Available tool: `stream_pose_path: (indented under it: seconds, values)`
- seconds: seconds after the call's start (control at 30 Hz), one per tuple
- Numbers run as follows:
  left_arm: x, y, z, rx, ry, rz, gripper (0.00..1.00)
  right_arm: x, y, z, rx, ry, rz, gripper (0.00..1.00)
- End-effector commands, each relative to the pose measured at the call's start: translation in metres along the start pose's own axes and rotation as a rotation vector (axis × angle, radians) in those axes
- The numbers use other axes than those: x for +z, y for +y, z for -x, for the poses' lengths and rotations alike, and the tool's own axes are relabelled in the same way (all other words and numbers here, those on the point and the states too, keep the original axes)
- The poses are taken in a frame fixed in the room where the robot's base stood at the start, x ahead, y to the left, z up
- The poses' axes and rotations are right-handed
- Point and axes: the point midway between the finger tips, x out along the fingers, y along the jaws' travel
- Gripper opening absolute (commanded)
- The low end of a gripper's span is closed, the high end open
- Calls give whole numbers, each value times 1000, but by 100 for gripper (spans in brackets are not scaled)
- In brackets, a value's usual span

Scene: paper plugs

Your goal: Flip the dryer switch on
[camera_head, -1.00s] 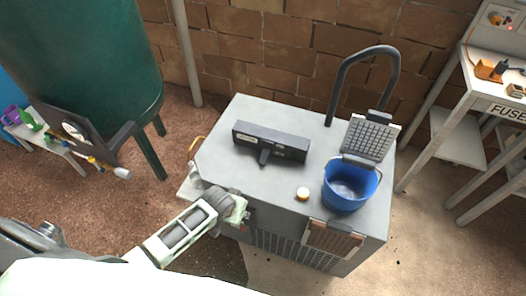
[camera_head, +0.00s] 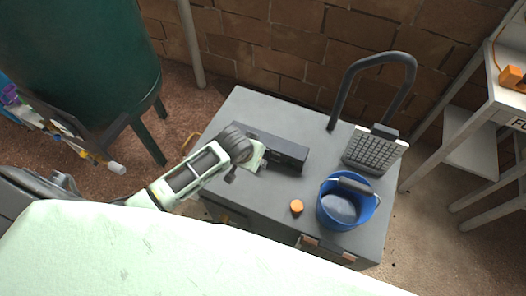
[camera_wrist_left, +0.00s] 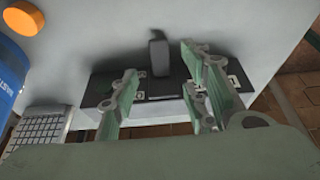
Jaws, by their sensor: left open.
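The likely dryer switch is a long black box (camera_head: 288,152) on top of the grey cabinet. In the left wrist view the black box (camera_wrist_left: 160,88) shows a dark upright lever (camera_wrist_left: 158,52) at its middle. My left gripper (camera_head: 254,163) is over the left and middle part of the box and hides the lever in the head view. In the left wrist view the open, empty fingers (camera_wrist_left: 162,70) straddle the lever's line of sight; I cannot tell whether they touch it. My right gripper is not in view.
On the grey cabinet top (camera_head: 240,105) are a round orange light or button (camera_head: 297,207), a blue bucket (camera_head: 347,212) and a grey grille panel (camera_head: 374,150). A thick dark pipe (camera_head: 372,62) arches behind. A green tank (camera_head: 80,60) stands left; a white shelf (camera_head: 470,137) stands right.

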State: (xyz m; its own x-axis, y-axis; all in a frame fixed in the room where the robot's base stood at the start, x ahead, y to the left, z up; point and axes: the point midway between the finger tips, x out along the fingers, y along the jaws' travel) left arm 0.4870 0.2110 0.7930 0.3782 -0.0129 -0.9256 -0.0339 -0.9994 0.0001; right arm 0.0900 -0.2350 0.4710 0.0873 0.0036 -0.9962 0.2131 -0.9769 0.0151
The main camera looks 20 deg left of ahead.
Motion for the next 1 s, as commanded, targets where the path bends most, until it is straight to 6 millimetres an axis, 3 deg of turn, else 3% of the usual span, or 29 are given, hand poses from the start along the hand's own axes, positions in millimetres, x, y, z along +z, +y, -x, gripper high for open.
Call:
stream_pose_path:
  seconds: [0.6, 1.0]
  values:
    - [0, 0, -72, 0, -1, 0, 42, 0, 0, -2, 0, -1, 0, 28]
    - [0, 0, -78, 0, 0, -1, 41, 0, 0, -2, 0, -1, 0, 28]
